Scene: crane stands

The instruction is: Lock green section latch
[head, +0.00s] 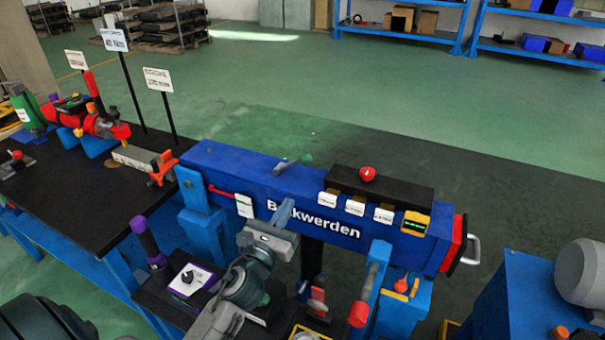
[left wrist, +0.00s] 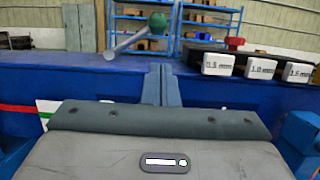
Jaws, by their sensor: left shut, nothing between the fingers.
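The green section latch is a grey lever with a green ball knob (head: 305,158) on top of the long blue beam (head: 225,165) marked "Backwerden". In the left wrist view its green knob (left wrist: 157,23) and grey shaft stand above the beam's top edge, slanting up to the right. My left gripper (head: 286,207) is in front of the beam's near face, below and in front of the lever. Its two fingers (left wrist: 160,80) are closed together with nothing between them. The fingers look apart from the lever. My right gripper is in neither view.
A black box with a red knob (head: 367,174) and white tags sits on the beam, right of the lever. A red handle (head: 224,192) is on the near face. The black-topped bench (head: 75,200) stands at left. Open green floor lies behind the beam.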

